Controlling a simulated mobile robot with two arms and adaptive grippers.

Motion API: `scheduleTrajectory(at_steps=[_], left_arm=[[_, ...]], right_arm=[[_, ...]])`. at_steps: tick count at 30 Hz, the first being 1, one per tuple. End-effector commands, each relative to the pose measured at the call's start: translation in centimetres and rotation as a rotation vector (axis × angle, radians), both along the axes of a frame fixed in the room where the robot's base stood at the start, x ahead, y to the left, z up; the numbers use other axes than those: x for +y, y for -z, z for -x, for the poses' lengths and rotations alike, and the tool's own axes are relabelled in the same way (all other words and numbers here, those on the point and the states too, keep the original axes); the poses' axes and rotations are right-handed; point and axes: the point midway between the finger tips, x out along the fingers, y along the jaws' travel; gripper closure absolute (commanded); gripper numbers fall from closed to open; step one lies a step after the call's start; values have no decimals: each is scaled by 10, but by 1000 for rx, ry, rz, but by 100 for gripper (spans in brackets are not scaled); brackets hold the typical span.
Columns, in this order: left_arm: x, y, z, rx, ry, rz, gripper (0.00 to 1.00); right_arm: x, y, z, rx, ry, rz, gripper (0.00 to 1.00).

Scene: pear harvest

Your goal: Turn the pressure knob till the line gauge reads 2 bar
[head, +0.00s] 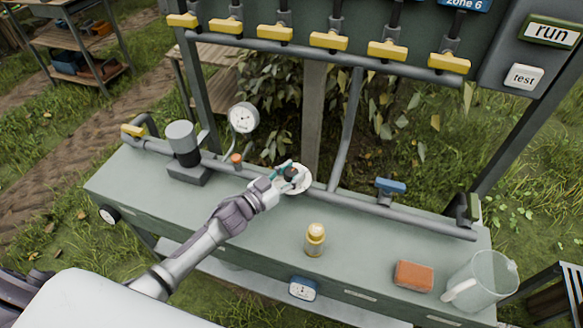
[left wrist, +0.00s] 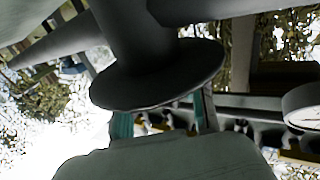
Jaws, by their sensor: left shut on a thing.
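The pressure knob (head: 291,173) is a small dark knob in front of a pale round plate (head: 301,184) on the pipe along the bench. My left gripper (head: 289,178) reaches it from the front left and is shut on it. In the left wrist view the dark, flanged knob (left wrist: 150,85) fills the upper middle, between the teal-lined fingers of my left gripper (left wrist: 163,118). The line gauge (head: 243,117), a white round dial, stands on the pipe left of the knob. Its needle is too small to read. My right gripper is not in view.
A grey pump-like cylinder (head: 182,140) stands at left. A yellow-capped bottle (head: 315,239), an orange block (head: 413,275) and a clear jug (head: 486,278) stand on the bench (head: 250,240). A blue valve handle (head: 390,185) is right; several yellow valves (head: 329,41) hang above.

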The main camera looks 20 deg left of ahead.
Motion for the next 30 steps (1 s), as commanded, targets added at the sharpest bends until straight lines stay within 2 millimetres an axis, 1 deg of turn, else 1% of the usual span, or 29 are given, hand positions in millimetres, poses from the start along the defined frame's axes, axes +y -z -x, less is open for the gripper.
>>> scheduleTrajectory(at_steps=[1,6,15,21,30], left_arm=[[3,0,-2,-2,41,-9,94],[3,2,-2,-3,167,-7,94],[1,1,-2,-3,317,-2,94],[1,0,-1,-2,357,1,94],[0,-1,-1,-2,367,2,94]], right_arm=[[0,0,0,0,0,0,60],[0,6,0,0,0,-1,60],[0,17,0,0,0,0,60],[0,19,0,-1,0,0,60],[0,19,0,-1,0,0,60]])
